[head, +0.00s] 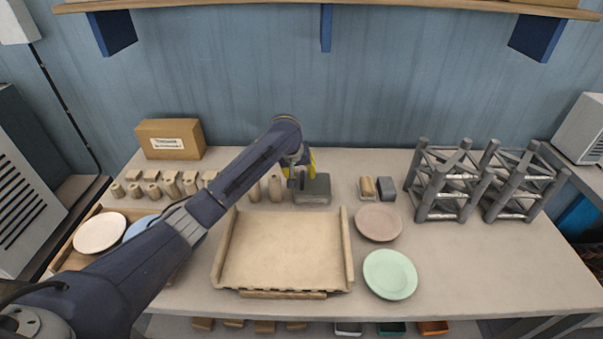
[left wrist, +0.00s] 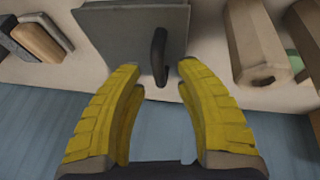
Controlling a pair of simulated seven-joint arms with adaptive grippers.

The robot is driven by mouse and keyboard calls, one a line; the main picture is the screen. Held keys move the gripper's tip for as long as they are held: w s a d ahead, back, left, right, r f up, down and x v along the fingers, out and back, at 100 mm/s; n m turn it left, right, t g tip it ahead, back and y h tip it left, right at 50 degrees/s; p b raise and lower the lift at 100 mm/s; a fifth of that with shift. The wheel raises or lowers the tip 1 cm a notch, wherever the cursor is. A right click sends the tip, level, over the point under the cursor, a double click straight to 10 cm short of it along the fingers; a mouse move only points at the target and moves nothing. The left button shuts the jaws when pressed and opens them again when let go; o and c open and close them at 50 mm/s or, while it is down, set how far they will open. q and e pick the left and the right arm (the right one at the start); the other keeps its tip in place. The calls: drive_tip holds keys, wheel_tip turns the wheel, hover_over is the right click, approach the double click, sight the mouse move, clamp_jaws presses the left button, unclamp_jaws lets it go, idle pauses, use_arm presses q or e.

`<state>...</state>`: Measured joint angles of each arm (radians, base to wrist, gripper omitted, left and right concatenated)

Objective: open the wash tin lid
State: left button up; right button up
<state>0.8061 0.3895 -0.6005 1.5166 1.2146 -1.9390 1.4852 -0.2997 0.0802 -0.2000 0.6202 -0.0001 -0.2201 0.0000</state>
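The wash tin (head: 314,192) is a dark grey box near the back middle of the table. In the left wrist view its flat grey lid (left wrist: 115,28) looks shut, with a dark curved handle (left wrist: 158,48) standing out from it. My left gripper (head: 300,181) is at the tin. In the left wrist view its yellow fingers (left wrist: 158,69) are open, one on each side of the handle's near end. They look apart from the handle; I see no grip on it. My arm and gripper hide part of the tin in the head view. My right gripper is not in view.
A wooden tray (head: 285,250) lies in front of the tin. Wooden pegs (head: 276,187) stand left of it, and a brush-like block (head: 368,188) lies right. A pink plate (head: 378,222), a green plate (head: 390,274) and grey racks (head: 450,185) are farther right. The right front table is clear.

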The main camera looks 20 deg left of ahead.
use_arm(q)
clamp_jaws()
idle(0.5)
